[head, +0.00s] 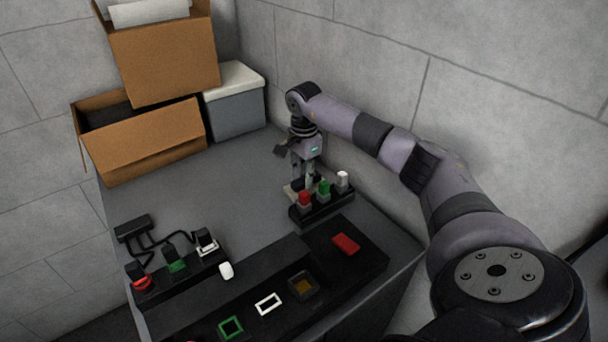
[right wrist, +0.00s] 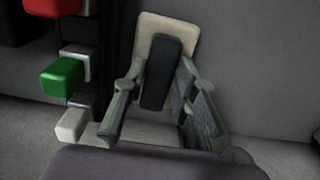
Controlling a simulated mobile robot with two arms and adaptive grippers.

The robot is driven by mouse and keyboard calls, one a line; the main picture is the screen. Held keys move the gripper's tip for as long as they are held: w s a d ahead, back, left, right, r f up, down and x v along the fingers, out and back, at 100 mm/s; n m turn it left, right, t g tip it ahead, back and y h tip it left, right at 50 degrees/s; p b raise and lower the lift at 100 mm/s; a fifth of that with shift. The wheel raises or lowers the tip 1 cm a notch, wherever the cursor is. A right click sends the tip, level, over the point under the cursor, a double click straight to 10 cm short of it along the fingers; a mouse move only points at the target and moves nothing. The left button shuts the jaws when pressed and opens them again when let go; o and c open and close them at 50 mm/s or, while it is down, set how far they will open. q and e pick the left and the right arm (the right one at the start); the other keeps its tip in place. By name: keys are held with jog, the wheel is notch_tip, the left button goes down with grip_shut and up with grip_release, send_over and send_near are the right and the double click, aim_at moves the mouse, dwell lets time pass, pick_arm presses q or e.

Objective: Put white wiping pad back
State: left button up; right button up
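The white wiping pad (right wrist: 183,24) is a cream plate with a dark upright grip, seen in the right wrist view. In the head view its pale edge (head: 290,192) shows low beside the black block rack, mostly hidden by my gripper. My right gripper (right wrist: 164,72) has its fingertips on both sides of the dark grip and looks shut on it; it also shows in the head view (head: 304,180). I cannot tell whether the pad touches the table. My left gripper is not in view.
A black rack (head: 325,208) with red, green and white blocks stands close to my right gripper. A black panel (head: 325,262) with outlined slots and a red piece lies in front. Open cardboard boxes (head: 150,150) and a grey bin (head: 236,105) stand behind. The table's middle (head: 215,190) is clear.

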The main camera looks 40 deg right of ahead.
jog(key=o, duration=0.4)
notch_tip(320, 180, up, 12)
jog(key=shift+r+b, duration=0.1)
jog(key=shift+b, duration=1.1)
